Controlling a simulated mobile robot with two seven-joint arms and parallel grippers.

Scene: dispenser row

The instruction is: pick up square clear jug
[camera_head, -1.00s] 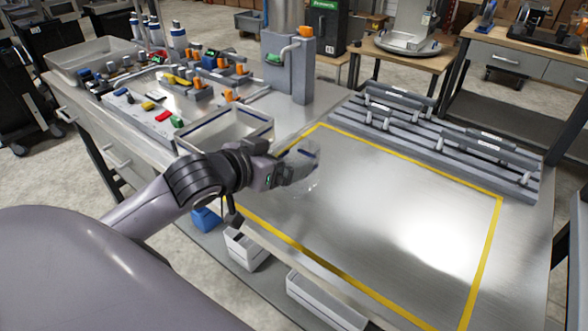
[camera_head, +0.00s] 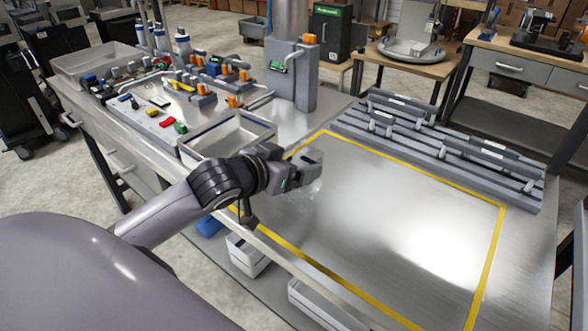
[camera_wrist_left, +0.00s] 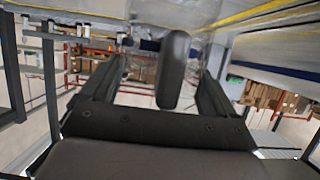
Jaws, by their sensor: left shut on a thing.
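The clear jug (camera_head: 306,191) shows faintly in the head view, near the left part of the yellow-bordered steel area. It is see-through and its outline is hard to make out. My left gripper (camera_head: 303,177) is at the jug and shut on it; the exact grip is hard to see. In the left wrist view, the gripper's dark fingers (camera_wrist_left: 160,85) reach forward with see-through material between and beyond them. I cannot tell from these views whether the jug touches the steel top. My right gripper is not in view.
Yellow tape (camera_head: 420,168) frames a mostly bare steel top. A grey slatted rack (camera_head: 440,150) stands along its far side. An open metal tray (camera_head: 228,140) lies just behind my left wrist. A grey dispenser column (camera_head: 292,75) with orange caps rises beyond it.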

